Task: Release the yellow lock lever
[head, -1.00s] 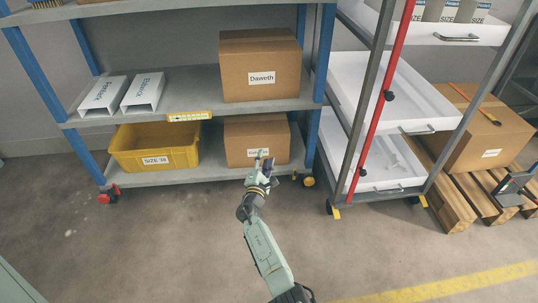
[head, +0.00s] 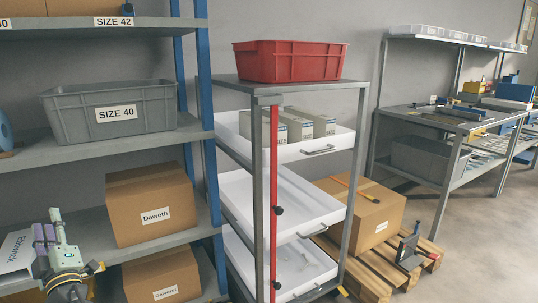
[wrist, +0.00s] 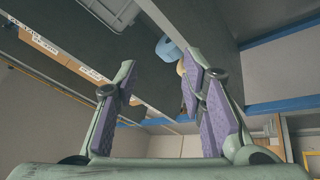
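My gripper (head: 46,228) is at the lower left of the head view, in front of the rack shelves and well left of the trolley (head: 356,190). In the wrist view my gripper (wrist: 160,68) is open, its purple-padded fingers apart with nothing between them. The wrist camera looks up at shelf undersides; no yellow lever shows there.
A red bar (head: 274,190) with black knobs runs down the trolley's front. The trolley holds white trays and a red bin (head: 290,62). The rack holds a grey bin (head: 110,113) and cardboard boxes (head: 148,205). A pallet (head: 372,278) stands right of the trolley.

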